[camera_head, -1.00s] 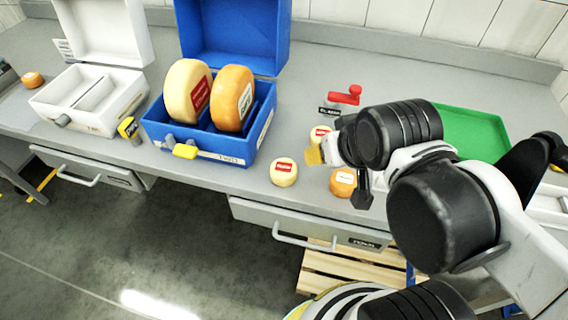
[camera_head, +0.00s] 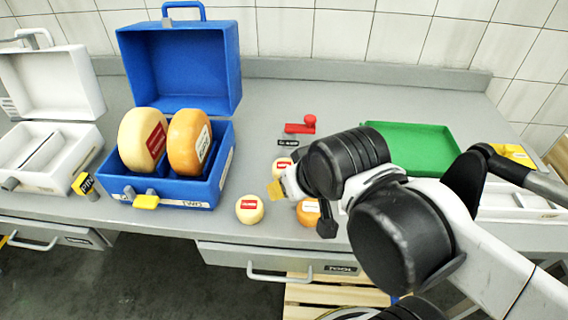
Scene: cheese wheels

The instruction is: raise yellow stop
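A yellow tab (camera_head: 146,201) is on the front of the open blue case (camera_head: 205,190). A yellow and black labelled block (camera_head: 86,185) stands between the blue case and the white case. Another yellow piece (camera_head: 515,153) shows at the right behind my arm. I cannot tell which is the yellow stop. My gripper (camera_head: 300,207) is over the bench right of the blue case, near small cheeses. A yellowish piece (camera_head: 277,191) shows at its left side and a dark finger hangs at its right. Whether it is open or holds anything is unclear.
A pale cheese wheel (camera_head: 142,140) and an orange one (camera_head: 188,143) stand in the blue case. A red handle (camera_head: 301,126), a green tray (camera_head: 412,145) and an open white case (camera_head: 45,150) are on the bench.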

